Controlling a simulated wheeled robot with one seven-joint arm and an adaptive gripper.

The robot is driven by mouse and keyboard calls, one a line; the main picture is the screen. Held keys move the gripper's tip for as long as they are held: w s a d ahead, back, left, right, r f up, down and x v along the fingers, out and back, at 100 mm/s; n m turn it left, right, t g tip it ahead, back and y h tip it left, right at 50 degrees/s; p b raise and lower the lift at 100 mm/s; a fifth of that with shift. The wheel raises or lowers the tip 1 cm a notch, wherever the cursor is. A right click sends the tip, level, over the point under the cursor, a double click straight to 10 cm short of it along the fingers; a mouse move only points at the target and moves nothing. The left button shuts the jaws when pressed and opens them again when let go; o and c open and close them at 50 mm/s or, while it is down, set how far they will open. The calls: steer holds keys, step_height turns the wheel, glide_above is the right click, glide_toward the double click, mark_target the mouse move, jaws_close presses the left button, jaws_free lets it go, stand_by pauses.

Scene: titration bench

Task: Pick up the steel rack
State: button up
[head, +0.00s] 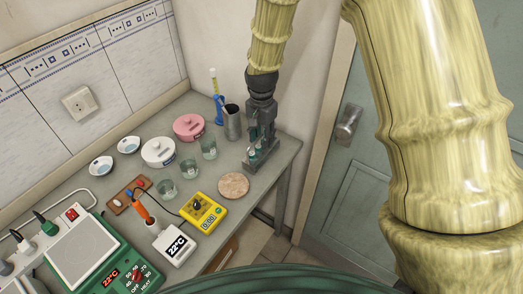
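The steel rack (262,163) stands near the right end of the grey bench, by its right edge. It is small and grey, with greenish tubes or vials in it. My gripper (261,133) points down from above and its fingertips overlap the upper part of the rack in the head view. The fingers partly hide the rack's top. Whether they touch the rack or are closed on it is too small to tell.
A grey metal cup (232,124) and a glass beaker (208,148) stand left of the rack. A round cork mat (233,186) and a yellow meter (203,212) lie in front. A wall is behind.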

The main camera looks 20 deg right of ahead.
steer(key=shift+f, duration=0.2)
stand_by(0.3)
jaws_close()
